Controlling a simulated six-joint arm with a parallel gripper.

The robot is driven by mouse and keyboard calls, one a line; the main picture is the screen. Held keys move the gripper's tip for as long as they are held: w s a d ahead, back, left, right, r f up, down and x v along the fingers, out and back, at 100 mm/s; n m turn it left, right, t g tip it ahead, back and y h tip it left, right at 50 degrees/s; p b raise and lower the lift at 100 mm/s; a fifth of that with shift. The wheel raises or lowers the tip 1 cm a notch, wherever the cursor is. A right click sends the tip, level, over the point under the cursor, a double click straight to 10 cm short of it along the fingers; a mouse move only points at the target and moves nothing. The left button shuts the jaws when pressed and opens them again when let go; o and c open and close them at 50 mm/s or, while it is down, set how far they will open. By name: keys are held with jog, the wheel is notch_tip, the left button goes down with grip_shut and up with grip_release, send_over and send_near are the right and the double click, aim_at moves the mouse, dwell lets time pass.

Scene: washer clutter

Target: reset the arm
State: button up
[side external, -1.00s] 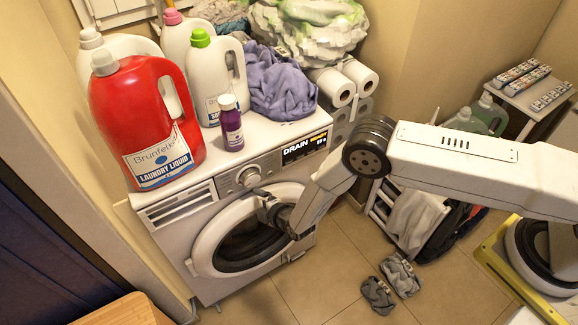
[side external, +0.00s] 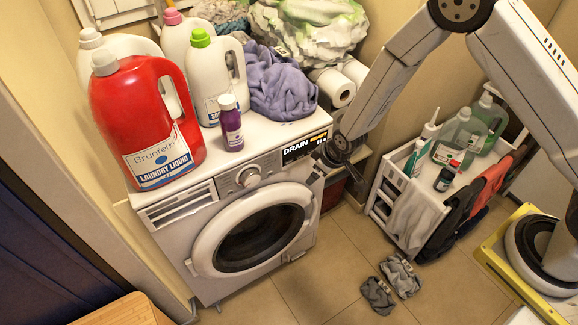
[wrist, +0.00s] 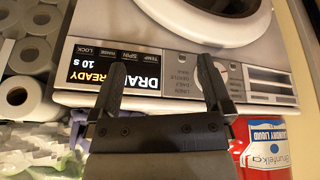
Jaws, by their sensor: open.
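My gripper (wrist: 160,92) is open and empty in the wrist view, its two dark fingers apart in front of the washer's control panel. In the side view my gripper (side external: 322,160) is small and partly hidden by my wrist, close to the right end of the panel. The white washing machine (side external: 165,247) stands below it with its round door (side external: 205,258) shut or nearly so. The display (wrist: 118,66) shows DRAIN, and in the wrist view also READY and 10 s. Whether the fingers touch the panel cannot be told.
A red detergent jug (side external: 140,115), white jugs, a purple bottle (side external: 231,125) and a purple cloth (side external: 278,82) crowd the washer top. Paper rolls (side external: 333,88) stand behind. A white cart (side external: 382,190) with bottles is at right.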

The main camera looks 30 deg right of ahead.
jog(key=s+d+r+m+g, duration=0.1)
jog(key=s+d+r+m, duration=0.1)
jog(key=s+d+r, duration=0.3)
jog(key=s+d+r+m+g, duration=0.1)
jog(key=s+d+r, duration=0.4)
jog(key=s+r, duration=0.7)
notch_tip(320, 180, up, 2)
jog(key=shift+m+h, duration=0.4)
jog(key=shift+m, duration=0.3)
